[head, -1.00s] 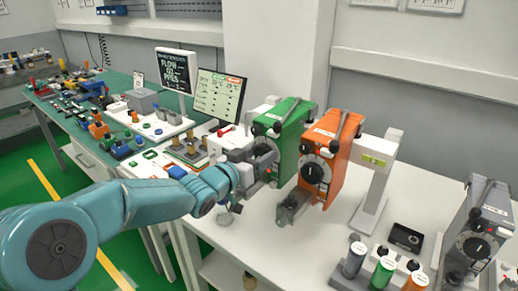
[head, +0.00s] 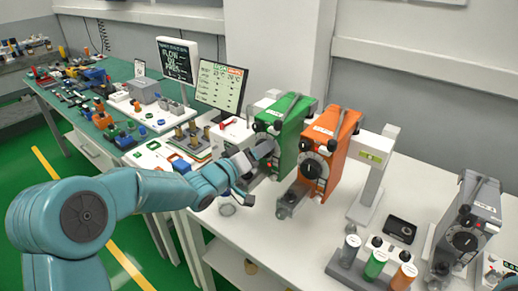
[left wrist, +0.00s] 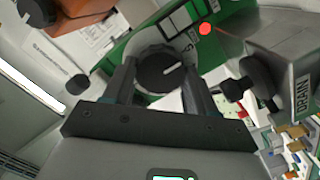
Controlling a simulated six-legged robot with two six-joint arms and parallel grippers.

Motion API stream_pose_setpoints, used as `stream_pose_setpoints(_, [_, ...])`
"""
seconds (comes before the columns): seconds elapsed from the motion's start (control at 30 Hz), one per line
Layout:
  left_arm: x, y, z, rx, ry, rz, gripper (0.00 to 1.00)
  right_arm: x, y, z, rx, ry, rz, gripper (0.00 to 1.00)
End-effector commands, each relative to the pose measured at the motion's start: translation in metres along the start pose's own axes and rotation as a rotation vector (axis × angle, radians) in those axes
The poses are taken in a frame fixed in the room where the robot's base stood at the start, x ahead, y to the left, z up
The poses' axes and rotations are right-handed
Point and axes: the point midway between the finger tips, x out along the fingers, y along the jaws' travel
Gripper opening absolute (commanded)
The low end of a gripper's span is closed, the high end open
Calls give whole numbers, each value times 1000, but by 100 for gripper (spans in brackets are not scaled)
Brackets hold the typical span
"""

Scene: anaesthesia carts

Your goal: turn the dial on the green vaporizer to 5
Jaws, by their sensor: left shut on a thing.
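The green vaporizer (head: 292,130) stands on the white bench, left of the orange vaporizer. Its black dial (left wrist: 160,70) shows in the left wrist view, with a white mark pointing up and right. My left gripper (head: 263,153) reaches the vaporizer's front from the left. In the left wrist view its dark fingers (left wrist: 162,88) lie on both sides of the dial and are shut on it. The dial's numbers are too small or hidden to read. My right gripper is not in view.
The orange vaporizer (head: 326,150) stands close on the right. A metal block marked DRAIN (left wrist: 290,75) juts out beside the fingers. A grey vaporizer (head: 466,232) and a rack of bottles (head: 375,264) stand farther right. A monitor (head: 219,87) stands behind, at left.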

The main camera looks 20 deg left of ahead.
Motion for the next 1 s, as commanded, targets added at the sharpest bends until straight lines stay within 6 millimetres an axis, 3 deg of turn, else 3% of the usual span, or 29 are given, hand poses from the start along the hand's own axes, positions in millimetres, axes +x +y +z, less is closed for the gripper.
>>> stream_pose_setpoints(0.5, [0,0,-2,-21,6,4,26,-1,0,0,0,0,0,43])
stream_pose_setpoints(0.53, [0,0,-2,-21,6,4,60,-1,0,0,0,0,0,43])
stream_pose_setpoints(0.57, [0,0,-2,-21,6,3,67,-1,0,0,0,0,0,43])
stream_pose_setpoints(0.87, [-1,0,-1,-20,3,2,67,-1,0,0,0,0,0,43])
stream_pose_setpoints(1.0, [-14,-2,-1,-19,4,0,67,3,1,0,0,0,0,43])
